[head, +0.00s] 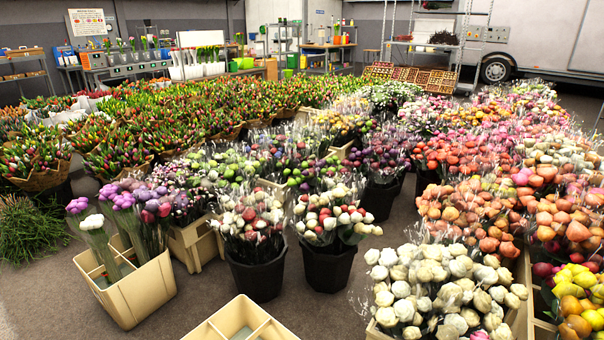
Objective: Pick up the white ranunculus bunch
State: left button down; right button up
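A small bunch with white heads and pale green stems (92,224) stands at the left in a cream divided crate (139,297), leaning a little toward the crate's back left corner. Purple bunches (123,202) stand beside it in the same crate. A large mass of cream-white round blooms (440,288) in clear wrap fills the front right. I cannot tell from the flowers alone which of these whites is the ranunculus. Neither of my grippers is in view.
Another cream divided crate (240,322), cut off at the bottom edge, shows empty compartments. Two black buckets (327,268) of mixed red and white bunches stand mid-floor. Loose green stems (30,230) lie at far left. Bare floor (60,300) is free at front left.

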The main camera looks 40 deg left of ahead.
aim_at(97, 232)
jog(key=j+u, duration=0.2)
jog(key=u, duration=1.45)
jog(key=i+j, duration=0.2)
jog(key=j, duration=0.25)
jog(key=i+j, duration=0.2)
jog(key=j, duration=0.25)
jog(key=i+j, duration=0.2)
jog(key=j, duration=0.25)
jog(key=i+j+u, duration=0.1)
jog(key=i+j, duration=0.15)
jog(key=j, duration=0.25)
jog(key=i+j, duration=0.2)
jog(key=j, duration=0.2)
jog(key=i+j, duration=0.2)
jog(key=j, duration=0.25)
jog(key=i+j, duration=0.25)
jog(key=j, duration=0.2)
jog(key=i+j, duration=0.2)
jog(key=j, duration=0.25)
jog(key=u, duration=0.05)
